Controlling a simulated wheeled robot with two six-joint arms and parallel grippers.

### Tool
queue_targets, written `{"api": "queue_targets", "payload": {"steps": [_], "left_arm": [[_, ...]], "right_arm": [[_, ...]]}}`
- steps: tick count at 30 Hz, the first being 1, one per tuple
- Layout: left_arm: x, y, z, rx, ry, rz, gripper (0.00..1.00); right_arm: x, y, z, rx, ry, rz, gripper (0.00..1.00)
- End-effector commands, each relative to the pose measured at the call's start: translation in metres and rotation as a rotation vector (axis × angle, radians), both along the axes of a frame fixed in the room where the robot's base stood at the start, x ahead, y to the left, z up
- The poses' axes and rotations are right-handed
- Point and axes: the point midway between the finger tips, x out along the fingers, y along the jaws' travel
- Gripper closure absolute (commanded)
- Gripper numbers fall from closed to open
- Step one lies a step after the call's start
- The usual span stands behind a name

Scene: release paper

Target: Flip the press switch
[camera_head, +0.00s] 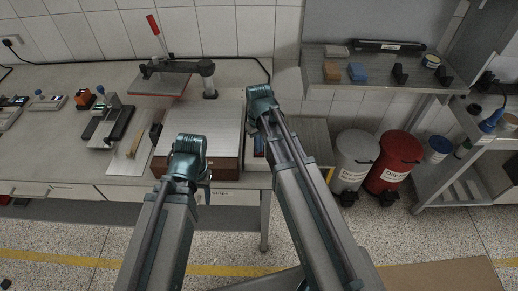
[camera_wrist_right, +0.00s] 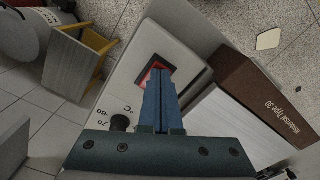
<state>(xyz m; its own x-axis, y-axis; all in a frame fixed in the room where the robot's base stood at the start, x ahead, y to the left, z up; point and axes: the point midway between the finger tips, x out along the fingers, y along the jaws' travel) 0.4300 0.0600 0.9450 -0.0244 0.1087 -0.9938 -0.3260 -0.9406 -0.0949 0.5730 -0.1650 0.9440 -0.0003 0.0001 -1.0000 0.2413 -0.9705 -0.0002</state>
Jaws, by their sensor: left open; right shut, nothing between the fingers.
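The press switch (camera_wrist_right: 157,69) is a red rocker in a black frame on the pale panel of a control box (camera_wrist_right: 185,33) in the right wrist view. My right gripper (camera_wrist_right: 160,72) is shut and empty, with its blue fingertips over the lower part of the switch. The fingers hide part of it, and I cannot tell whether they touch it. In the head view, my right arm mostly hides the control box. The press (camera_head: 175,67) has a raised plate and a red-handled lever. My left gripper (camera_head: 206,188) is open, largely hidden by its arm, in front of the press base.
A black knob (camera_wrist_right: 120,123) with temperature marks sits on the same panel. The brown-sided press base (camera_wrist_right: 255,100) stands beside the control box. A grey bin (camera_head: 354,158) and a red bin (camera_head: 394,160) stand right of the bench. A board with a wooden strip (camera_head: 130,145) lies left of the press.

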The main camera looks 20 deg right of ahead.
Motion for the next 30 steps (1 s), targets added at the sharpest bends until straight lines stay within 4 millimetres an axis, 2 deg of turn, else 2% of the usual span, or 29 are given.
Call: {"api": "queue_targets", "payload": {"steps": [8, 30], "left_arm": [[0.000, 0.000, 0.009, 0.000, 0.000, 0.000, 0.46], [0.000, 0.000, 0.067, 0.000, 0.000, -0.001, 0.46]], "right_arm": [[0.000, 0.000, 0.009, 0.000, 0.000, 0.000, 1.00], [0.000, 0.000, 0.067, 0.000, 0.000, 0.000, 1.00]]}}
